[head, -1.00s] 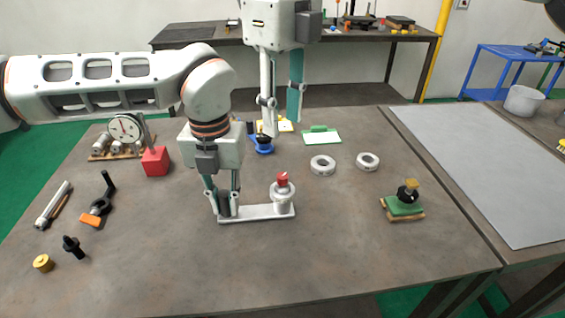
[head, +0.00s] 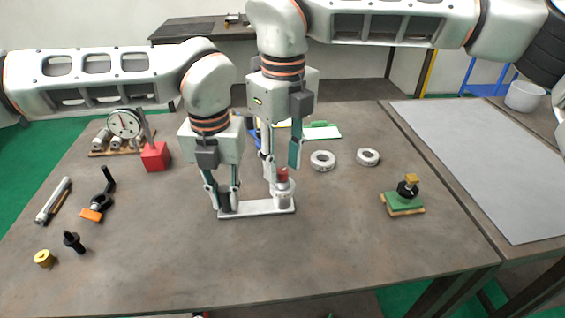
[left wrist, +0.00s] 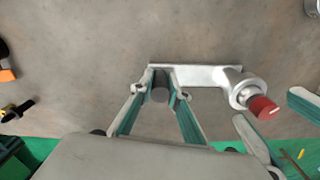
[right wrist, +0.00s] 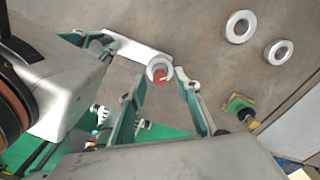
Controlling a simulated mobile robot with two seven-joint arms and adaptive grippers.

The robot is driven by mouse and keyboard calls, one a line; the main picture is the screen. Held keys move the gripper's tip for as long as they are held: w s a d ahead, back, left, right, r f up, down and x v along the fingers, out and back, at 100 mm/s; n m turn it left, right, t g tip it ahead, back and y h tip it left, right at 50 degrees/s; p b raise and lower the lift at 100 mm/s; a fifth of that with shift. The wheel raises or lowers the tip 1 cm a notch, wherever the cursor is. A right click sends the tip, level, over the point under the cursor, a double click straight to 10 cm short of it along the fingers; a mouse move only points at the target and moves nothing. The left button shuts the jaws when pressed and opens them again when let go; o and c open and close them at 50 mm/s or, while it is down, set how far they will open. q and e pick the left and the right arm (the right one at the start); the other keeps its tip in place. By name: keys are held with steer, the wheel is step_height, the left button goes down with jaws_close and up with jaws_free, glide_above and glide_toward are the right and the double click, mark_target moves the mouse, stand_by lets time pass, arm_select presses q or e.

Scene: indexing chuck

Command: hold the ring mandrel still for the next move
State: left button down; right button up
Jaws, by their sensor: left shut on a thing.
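The ring mandrel is a flat light-grey bar (head: 258,208) lying on the table, with a dark post (left wrist: 160,92) at its left end and a silver cylinder (head: 284,197) with a red top (head: 283,174) at its right end. My left gripper (head: 228,207) is shut on the dark post; the left wrist view shows the post between its fingers. My right gripper (head: 282,172) is open above the silver end. In the right wrist view, its fingers (right wrist: 160,94) are spread, with the red top (right wrist: 160,76) seen between them. Whether they touch it cannot be told.
Two silver rings (head: 322,161) (head: 368,157) lie to the right. A green block with a black and brass knob (head: 406,195) stands further right. A red block (head: 155,157), a dial gauge (head: 124,124) and small tools are at left. The front of the table is clear.

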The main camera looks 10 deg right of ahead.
steer(key=shift+f, duration=0.35)
jaws_close()
steer(key=shift+n, duration=1.6)
jaws_free()
